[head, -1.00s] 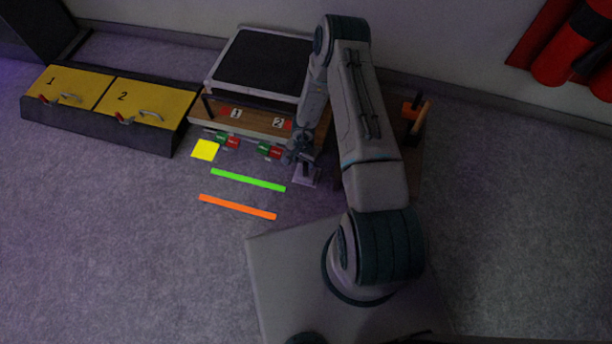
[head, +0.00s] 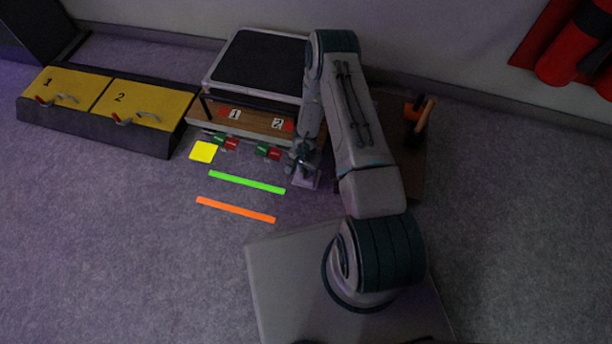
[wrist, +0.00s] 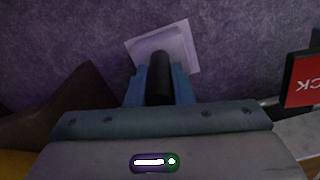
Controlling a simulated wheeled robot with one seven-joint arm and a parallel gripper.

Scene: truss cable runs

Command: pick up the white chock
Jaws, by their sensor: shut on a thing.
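The white chock (wrist: 181,42) shows in the wrist view as a pale square piece with a dark upright grip (wrist: 160,76) in front of it. My gripper (wrist: 159,88) has its two blue fingers closed on either side of that dark grip. In the head view the chock (head: 306,182) is a small pale patch just below my gripper (head: 303,167), in front of the wooden bench. My gripper partly hides it. I cannot tell whether its underside touches the floor.
Red and green tags (head: 268,152) hang at the bench front, and a red tag (wrist: 303,80) is close on the right in the wrist view. Green (head: 246,182) and orange (head: 235,210) strips lie on open floor. A yellow-lidded box (head: 143,103) stands left.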

